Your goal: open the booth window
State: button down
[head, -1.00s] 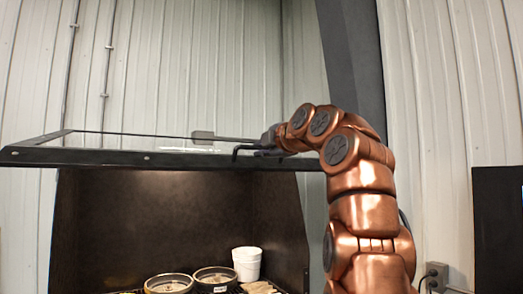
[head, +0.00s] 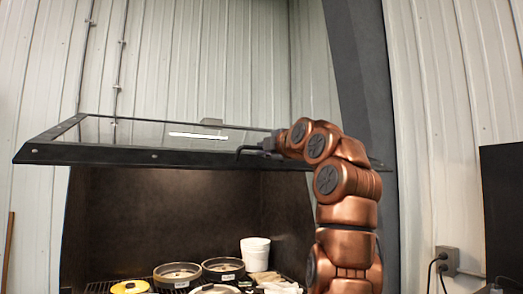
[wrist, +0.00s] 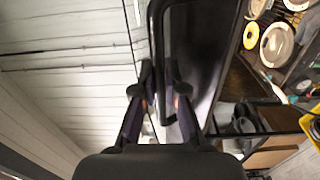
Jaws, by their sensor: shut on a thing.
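The booth window (head: 120,131) is a glass pane in a black frame. In the head view it stands swung up, close to level, above the open front of the booth (head: 165,215). Its black bar handle (wrist: 155,25) runs between my fingers in the wrist view. My gripper (wrist: 161,92) is shut on this handle. In the head view my gripper (head: 268,146) is at the right part of the window's front edge, small and partly hidden by my arm.
A dark panel (head: 503,215) stands at the right. A grey post (head: 360,90) rises behind my arm.

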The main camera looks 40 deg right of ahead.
dwell(0.3)
jog(key=c, duration=1.5)
grip_release()
jog(key=shift+s, duration=0.1)
jog(key=s+a, duration=0.2)
jog(key=s, duration=0.9)
jog(key=shift+s+f, duration=0.15)
jog(key=shift+s, duration=0.2)
